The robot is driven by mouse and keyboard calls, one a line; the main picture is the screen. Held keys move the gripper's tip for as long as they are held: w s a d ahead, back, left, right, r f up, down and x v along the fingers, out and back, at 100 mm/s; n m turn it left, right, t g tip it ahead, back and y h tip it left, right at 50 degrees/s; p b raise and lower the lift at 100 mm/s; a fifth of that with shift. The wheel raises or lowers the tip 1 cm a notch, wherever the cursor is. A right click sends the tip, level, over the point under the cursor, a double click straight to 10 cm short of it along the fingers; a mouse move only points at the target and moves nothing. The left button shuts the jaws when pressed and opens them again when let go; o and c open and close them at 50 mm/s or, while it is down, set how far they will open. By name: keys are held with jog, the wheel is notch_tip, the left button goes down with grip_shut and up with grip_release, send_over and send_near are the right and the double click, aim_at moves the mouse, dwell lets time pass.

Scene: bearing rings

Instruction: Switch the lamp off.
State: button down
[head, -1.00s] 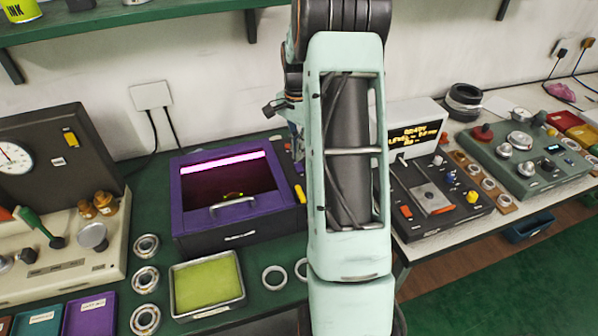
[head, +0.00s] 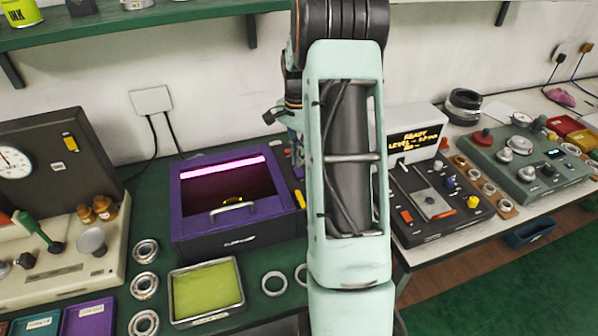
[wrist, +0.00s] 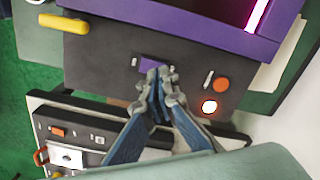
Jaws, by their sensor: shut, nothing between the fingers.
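The lamp is a glowing pink tube (head: 222,168) inside the purple box (head: 180,205) on the green bench, and it is lit. It also glows at the top right of the wrist view (wrist: 258,14). A dark side panel (wrist: 95,60) of the box carries a small purple rectangle (wrist: 148,64), an orange round button (wrist: 221,84) and a glowing round button (wrist: 209,107). My gripper (wrist: 160,72) is shut and empty, its tips over or close to the purple rectangle; I cannot tell if they touch. In the head view my arm hides most of the gripper.
A yellow handle (wrist: 64,23) sticks out from the panel. A dark control unit (head: 436,200) stands right of my arm. A green-yellow tray (head: 207,291) and several bearing rings (head: 144,286) lie in front of the box. A shelf (head: 140,22) runs above.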

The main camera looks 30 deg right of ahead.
aim_at(298, 170)
jog(key=shift+f+b, duration=0.75)
jog(key=shift+f, duration=0.45)
dwell(0.9)
jog(key=shift+r, duration=0.15)
jog(key=shift+r+p, duration=2.4)
jog(key=shift+r, duration=1)
